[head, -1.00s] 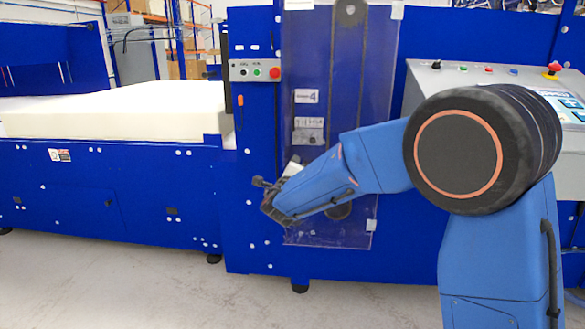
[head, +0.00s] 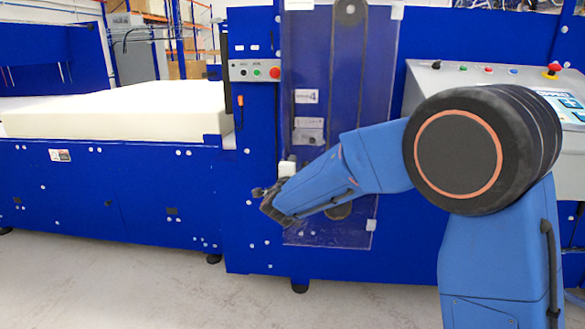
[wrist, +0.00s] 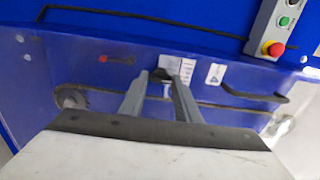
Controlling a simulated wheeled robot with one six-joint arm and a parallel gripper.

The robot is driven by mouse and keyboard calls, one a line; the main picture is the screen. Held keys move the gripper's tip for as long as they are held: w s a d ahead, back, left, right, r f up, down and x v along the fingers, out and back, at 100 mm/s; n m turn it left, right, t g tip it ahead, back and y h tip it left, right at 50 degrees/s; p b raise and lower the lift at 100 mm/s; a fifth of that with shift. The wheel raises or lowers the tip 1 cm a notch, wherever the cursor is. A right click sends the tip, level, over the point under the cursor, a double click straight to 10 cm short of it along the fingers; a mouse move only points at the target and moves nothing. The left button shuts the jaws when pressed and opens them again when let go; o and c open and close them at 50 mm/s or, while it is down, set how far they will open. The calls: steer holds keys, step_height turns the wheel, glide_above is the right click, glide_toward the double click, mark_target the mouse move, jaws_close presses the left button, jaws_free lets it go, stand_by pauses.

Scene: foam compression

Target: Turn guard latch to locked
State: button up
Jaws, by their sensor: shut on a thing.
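My gripper (wrist: 161,76) reaches to the left edge of the clear guard panel (head: 355,150) on the blue machine. In the head view my gripper (head: 258,192) is small and seen from behind. In the wrist view its two grey fingers are close together around a small dark piece, which appears to be the guard latch (wrist: 159,86). The fingers hide most of it, and I cannot read its angle. A short dark bar with a red end (wrist: 117,60) is on the blue frame beside the fingers.
A button box with a red button (head: 274,72) is on the column above my gripper. A white foam block (head: 120,108) lies on the machine bed at left. A sloped control console (head: 425,80) is at right. Clear grey floor (head: 120,285) lies in front.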

steer(key=o, duration=1)
steer(key=shift+o, duration=0.2)
steer(key=s, duration=1.7)
steer(key=shift+s+a, duration=0.2)
steer(key=shift+a, duration=0.1)
